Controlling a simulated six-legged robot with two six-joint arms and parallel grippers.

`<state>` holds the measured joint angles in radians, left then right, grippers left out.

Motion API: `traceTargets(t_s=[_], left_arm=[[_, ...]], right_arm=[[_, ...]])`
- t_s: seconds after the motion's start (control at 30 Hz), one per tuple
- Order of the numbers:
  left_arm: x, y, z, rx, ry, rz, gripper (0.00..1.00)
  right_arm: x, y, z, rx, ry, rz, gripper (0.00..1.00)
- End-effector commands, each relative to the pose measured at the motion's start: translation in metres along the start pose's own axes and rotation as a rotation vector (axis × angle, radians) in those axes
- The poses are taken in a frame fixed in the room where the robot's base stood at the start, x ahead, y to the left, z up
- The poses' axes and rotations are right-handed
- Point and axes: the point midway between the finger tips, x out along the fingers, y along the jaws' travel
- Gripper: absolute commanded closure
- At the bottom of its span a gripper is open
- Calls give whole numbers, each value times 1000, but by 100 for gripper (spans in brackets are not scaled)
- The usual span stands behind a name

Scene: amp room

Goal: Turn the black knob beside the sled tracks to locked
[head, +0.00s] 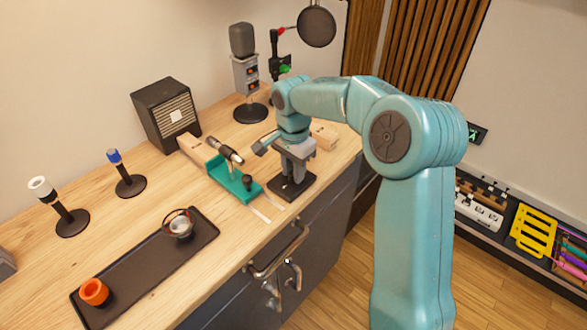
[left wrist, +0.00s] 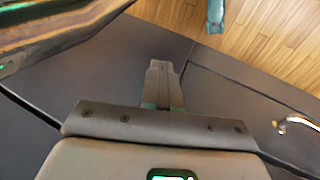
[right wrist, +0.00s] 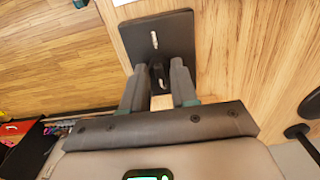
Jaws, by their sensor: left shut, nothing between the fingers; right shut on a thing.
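The black knob (right wrist: 156,76) stands on a dark square plate (right wrist: 175,32) with a pale slot-like mark at its far side. My right gripper (right wrist: 158,84) points down over the plate and is shut on the knob, one finger on each side. In the head view the right gripper (head: 296,172) is above the plate (head: 288,190), right of the teal sled (head: 238,182); the knob is mostly hidden there. I cannot read the knob's setting. My left gripper (left wrist: 164,82) is shut and empty in the left wrist view, over the dark cabinet front.
A microphone lies over the sled, near wooden blocks (head: 195,150). A black tray (head: 150,270) holds an orange cup (head: 94,291) and a metal-rimmed item. Stands, a speaker (head: 165,115) and a tall microphone (head: 243,45) are behind. Cabinet handles (head: 280,252) project below the counter edge.

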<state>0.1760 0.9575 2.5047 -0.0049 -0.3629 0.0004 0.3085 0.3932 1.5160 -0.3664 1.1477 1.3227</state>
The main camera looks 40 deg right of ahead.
Motion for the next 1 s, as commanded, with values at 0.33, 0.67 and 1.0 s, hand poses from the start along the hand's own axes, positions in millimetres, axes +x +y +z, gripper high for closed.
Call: traceTargets(t_s=[0.33,0.67,1.0], left_arm=[[0,0,0,0,0,0,100],[0,0,0,0,0,0,100],[-1,0,0,0,0,0,100]], right_arm=[[2,1,2,8,-4,6,100],[1,0,1,7,-2,3,46],[-24,-1,0,7,1,-2,46]])
